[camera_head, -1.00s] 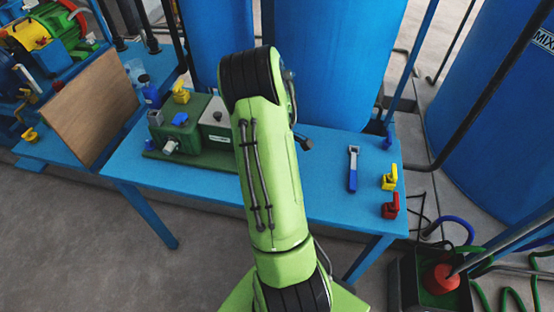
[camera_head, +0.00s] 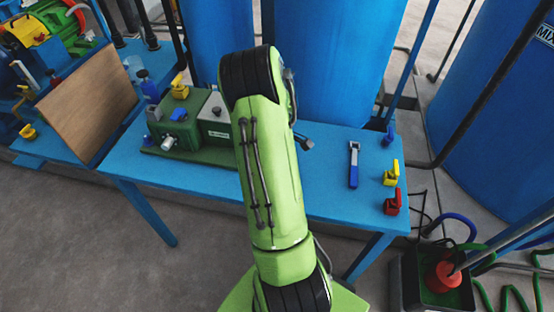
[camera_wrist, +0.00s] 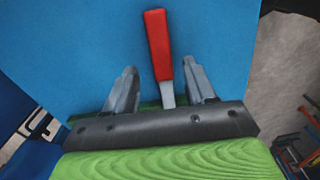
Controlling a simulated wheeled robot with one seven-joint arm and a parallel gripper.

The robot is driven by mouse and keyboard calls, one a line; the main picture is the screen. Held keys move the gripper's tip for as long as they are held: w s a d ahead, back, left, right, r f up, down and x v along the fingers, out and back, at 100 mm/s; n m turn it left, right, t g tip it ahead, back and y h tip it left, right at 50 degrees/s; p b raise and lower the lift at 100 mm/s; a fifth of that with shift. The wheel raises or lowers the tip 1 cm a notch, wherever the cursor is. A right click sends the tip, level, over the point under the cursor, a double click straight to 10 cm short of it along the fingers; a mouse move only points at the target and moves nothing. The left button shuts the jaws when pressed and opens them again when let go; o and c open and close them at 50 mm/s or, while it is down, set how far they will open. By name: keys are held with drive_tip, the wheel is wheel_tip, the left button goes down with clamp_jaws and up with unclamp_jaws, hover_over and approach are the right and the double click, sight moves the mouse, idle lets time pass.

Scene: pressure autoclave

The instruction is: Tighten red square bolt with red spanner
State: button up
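The red spanner (camera_wrist: 159,45) shows in the wrist view, its red handle pointing away and its grey metal shank running back between my fingers. My gripper (camera_wrist: 160,70) is open, with one finger on each side of the spanner and a clear gap to the left finger. The spanner's far end is hidden behind the dark gripper body. In the head view my green arm hides the spanner and most of my gripper. I cannot make out a red square bolt in either view.
The blue table (camera_head: 330,185) carries a green box unit (camera_head: 180,130), a blue-handled spanner (camera_head: 353,165), a yellow clamp-like part (camera_head: 390,176) and a red one (camera_head: 391,203). Large blue tanks (camera_head: 345,60) stand behind. A brown board (camera_head: 88,100) leans at the left.

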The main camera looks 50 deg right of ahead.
drive_tip(key=shift+r, duration=0.1)
wheel_tip(320, 180, up, 16)
drive_tip(key=p, duration=0.5)
drive_tip(key=shift+f, duration=0.2)
